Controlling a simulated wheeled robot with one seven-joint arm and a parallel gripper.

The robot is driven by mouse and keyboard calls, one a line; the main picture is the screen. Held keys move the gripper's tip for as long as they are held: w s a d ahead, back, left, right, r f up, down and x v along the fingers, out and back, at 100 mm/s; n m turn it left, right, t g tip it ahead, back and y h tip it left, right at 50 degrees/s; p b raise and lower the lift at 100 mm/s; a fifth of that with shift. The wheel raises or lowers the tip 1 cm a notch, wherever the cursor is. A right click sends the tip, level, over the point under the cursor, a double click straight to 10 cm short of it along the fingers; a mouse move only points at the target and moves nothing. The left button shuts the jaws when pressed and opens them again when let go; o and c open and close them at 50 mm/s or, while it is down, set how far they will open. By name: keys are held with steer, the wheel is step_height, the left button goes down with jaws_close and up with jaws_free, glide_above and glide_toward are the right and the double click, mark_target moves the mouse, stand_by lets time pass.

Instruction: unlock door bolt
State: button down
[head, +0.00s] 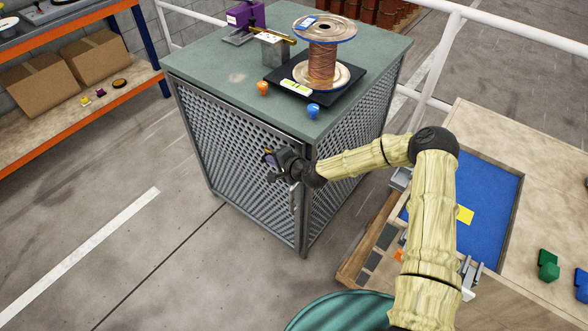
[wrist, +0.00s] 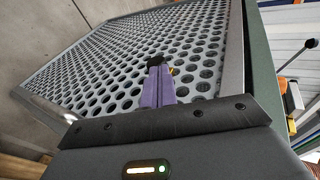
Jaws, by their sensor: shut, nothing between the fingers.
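The grey cabinet's perforated metal door (head: 235,150) stands closed below the green top. My gripper (head: 269,157) is at the door's upper right part, near its right edge. It is shut and holds nothing. In the wrist view its purple fingers (wrist: 155,88) point at the perforated panel (wrist: 100,70), their dark tips close to it; whether they touch it I cannot tell. A small yellow piece (wrist: 174,71) shows just right of the fingertips. It may be part of the bolt, but most of it is hidden. A pale upright handle (head: 294,200) shows below my gripper.
On the cabinet top (head: 205,63) stand a copper wire spool (head: 322,62) on a black base, a purple device (head: 245,15) and orange and blue knobs. A workbench (head: 490,130) is close at right. Floor left of the cabinet is clear.

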steer(key=v, duration=1.3)
steer(key=shift+s+d, duration=0.3)
steer(key=shift+s, duration=0.05)
steer(key=shift+w+f, duration=0.1)
steer(key=shift+w, duration=0.1)
steer(key=s+d+r+n+g+h+p, duration=0.1)
steer(key=s+d+n+g+h+p, duration=0.1)
steer(key=s+d+n+g+h, duration=0.35)
steer(key=s+d+r+n+h+p, duration=0.2)
steer(key=s+d+r+h, duration=0.2)
steer(key=s+d+r, duration=1)
step_height(320, 180, up, 3)
steer(key=shift+s+f+n, duration=0.1)
steer(key=shift+s+n, duration=0.25)
steer(key=shift+s, duration=0.5)
